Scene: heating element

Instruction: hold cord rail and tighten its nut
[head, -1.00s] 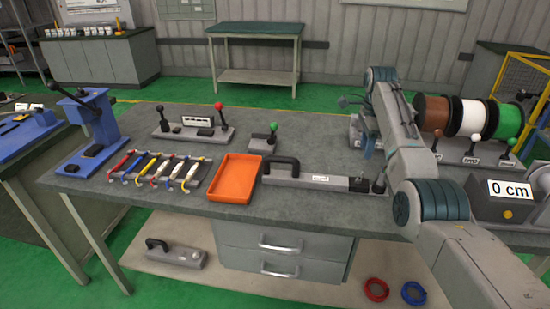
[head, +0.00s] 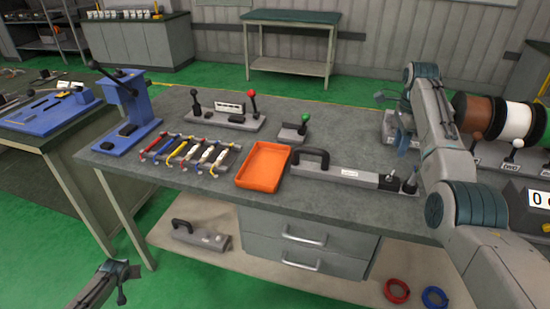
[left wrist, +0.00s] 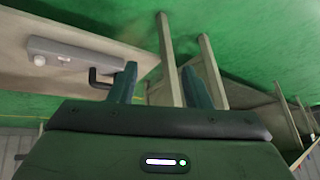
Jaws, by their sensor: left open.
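A long grey rail (head: 335,173) with a black handle lies on the workbench, right of the orange tray. A dark upright knob (head: 411,180) stands at its right end; I cannot make out a nut. A similar short grey piece with a black handle (head: 202,236) lies on the lower shelf; it also shows in the left wrist view (left wrist: 70,52). My right gripper (head: 402,147) hangs behind the long rail's right end, apart from it, its fingers too small to read. My left gripper (head: 122,277) is low in front of the bench; the left wrist view shows its fingers (left wrist: 158,75) apart and empty.
The orange tray (head: 263,167) sits mid-bench beside a rack of coloured cords (head: 190,153). A blue press (head: 130,115) stands at the left end. Brown, white and green spools (head: 513,118) stand at right. Red and blue rings (head: 396,291) lie on the lower shelf.

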